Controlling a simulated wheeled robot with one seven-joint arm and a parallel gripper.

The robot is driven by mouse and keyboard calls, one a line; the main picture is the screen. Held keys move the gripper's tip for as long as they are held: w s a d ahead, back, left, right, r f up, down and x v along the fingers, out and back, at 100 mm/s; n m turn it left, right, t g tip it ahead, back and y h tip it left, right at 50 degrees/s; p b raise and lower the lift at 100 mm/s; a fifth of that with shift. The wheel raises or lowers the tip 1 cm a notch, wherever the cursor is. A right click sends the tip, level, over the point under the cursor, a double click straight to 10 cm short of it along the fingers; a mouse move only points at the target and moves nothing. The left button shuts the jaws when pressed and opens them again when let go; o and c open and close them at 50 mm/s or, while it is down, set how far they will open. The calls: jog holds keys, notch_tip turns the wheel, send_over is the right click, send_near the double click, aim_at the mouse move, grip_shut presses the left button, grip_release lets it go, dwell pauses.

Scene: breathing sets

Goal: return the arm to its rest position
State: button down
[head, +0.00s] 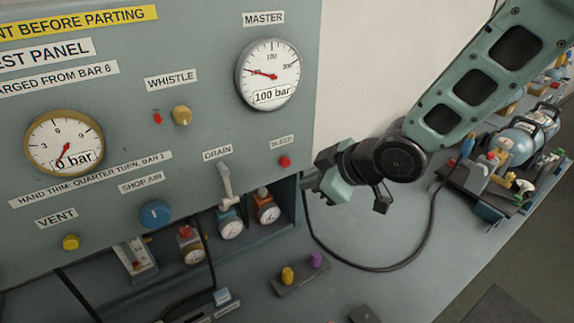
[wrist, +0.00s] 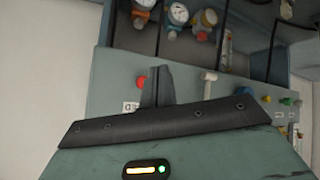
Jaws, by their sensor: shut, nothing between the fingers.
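My arm (head: 468,80) comes in from the upper right of the head view, bent over the bench. My gripper (head: 318,178) points left, close to the right edge of the test panel (head: 205,70), near the red bleed button (head: 285,161). In the wrist view my gripper (wrist: 157,85) shows dark fingers together with nothing held, and the red button (wrist: 141,82) appears right beside them. Whether the fingertips touch the panel I cannot tell.
The drain lever (head: 226,182) and small gauges (head: 268,210) sit left of my gripper. A black hose (head: 425,240) loops over the bench below my arm. A cylinder set (head: 522,135) stands at the right. A block with yellow and purple knobs (head: 300,275) lies in front.

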jog(key=shift+s+d, duration=0.2)
jog(key=shift+s, duration=0.1)
jog(key=shift+s, duration=0.1)
jog(key=s+d+f+m+g+h+b, duration=0.1)
jog(key=s+d+m+g+h+b, duration=0.2)
jog(key=s, duration=0.8)
jog(key=s+d+f+m+g+h+b, duration=0.2)
jog(key=s+d, duration=0.5)
jog(key=s, duration=0.4)
jog(key=shift+s+d+f+m+g+h+b, duration=0.25)
jog(key=shift+m+g+h+b, duration=0.15)
jog(key=shift+m+h+b, duration=0.65)
jog(key=shift+n, duration=0.25)
